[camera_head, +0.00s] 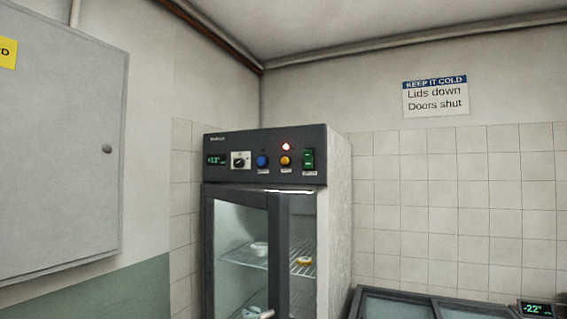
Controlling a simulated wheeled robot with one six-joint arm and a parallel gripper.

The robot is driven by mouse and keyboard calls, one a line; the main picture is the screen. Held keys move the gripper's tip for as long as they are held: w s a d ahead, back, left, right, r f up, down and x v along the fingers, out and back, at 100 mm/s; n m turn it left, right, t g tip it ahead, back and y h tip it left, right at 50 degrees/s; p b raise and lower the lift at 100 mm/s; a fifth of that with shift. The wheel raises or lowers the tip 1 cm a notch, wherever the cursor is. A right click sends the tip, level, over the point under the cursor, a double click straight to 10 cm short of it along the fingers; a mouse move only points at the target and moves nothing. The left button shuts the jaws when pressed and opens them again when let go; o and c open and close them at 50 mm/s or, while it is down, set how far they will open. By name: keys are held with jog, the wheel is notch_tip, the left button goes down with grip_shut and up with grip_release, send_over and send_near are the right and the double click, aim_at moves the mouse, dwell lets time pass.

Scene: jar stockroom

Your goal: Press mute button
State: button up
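A tall fridge stands in the corner with a dark control panel (225,143) across its top. The panel carries a green display (217,159), a black dial (240,160), a round blue button (262,161), a round yellow-orange button (285,161) and a green rocker switch (308,159). A red lamp (286,146) glows above the yellow-orange button. The small labels under the controls are too small to read, so I cannot tell which is the mute button. My gripper is not in view, and nothing covers the panel.
The fridge's glass door (240,245) appears ajar, its dark edge standing in front of the opening. Wire shelves (295,258) inside hold small jars. A dark-framed chest freezer (395,303) stands at lower right. A grey wall cabinet (60,150) hangs at left.

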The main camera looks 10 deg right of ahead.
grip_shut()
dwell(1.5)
